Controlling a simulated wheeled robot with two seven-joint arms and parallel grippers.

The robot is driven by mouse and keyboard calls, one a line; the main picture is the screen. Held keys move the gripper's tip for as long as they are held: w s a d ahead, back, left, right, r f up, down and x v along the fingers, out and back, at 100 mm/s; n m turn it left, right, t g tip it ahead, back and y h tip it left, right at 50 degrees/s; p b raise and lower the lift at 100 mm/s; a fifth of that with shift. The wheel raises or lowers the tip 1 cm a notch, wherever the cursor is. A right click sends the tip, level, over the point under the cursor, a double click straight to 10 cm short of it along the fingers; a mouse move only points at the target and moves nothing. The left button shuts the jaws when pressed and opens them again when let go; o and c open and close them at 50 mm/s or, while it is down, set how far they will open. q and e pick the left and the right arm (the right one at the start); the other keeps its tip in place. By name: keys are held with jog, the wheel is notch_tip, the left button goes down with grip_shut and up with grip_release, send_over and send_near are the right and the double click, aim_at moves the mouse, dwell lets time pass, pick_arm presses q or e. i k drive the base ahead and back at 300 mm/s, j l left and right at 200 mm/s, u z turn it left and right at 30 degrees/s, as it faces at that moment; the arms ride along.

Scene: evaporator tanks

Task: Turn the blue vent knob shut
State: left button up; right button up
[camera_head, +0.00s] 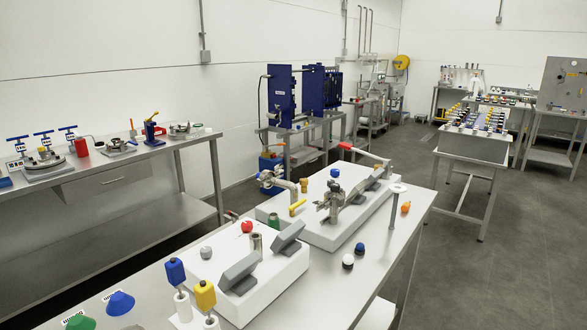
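I cannot tell for sure which blue part is the vent knob. A small round blue knob (335,173) sits above the metal valve fitting (334,202) on the rear white block (320,233). A dark blue ball-shaped knob (360,248) is on the table by that block's front right edge. A blue box-shaped handle (176,271) stands upright on a white post. Whether any knob is open or shut is too small to tell. Neither of my grippers is in view.
The steel table (385,268) also carries a front white block (262,290) with grey panels, a yellow handle (205,295) and a black-and-white knob (348,261). A side bench (130,160) stands left; open floor lies right.

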aim_at(333, 172)
jog(key=i+l+u, duration=0.15)
jog(key=u, duration=0.3)
jog(key=l+u, duration=0.75)
jog(key=u, duration=0.2)
jog(key=i, duration=0.05)
